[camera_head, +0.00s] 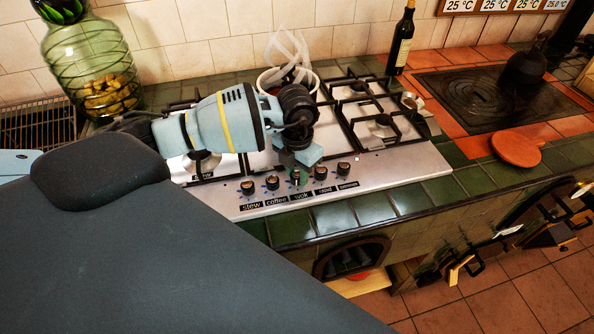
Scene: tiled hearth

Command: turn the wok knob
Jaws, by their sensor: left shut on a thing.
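The wok knob (295,178) is the middle one in the row of knobs along the front of the gas hob (400,165). It shows some green and sits above the label "wok". My left gripper (298,166) reaches down from the left over the hob, with its fingers at the wok knob. The fingers are shut on it and cover its upper part. How far the knob is turned cannot be made out. My right gripper is not in view.
The stew knob (247,187) and coffee knob (272,183) are left of the wok knob. The rapid knob (320,172) and simmer knob (343,169) are close on its right. A dark bottle (401,42) stands farther back.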

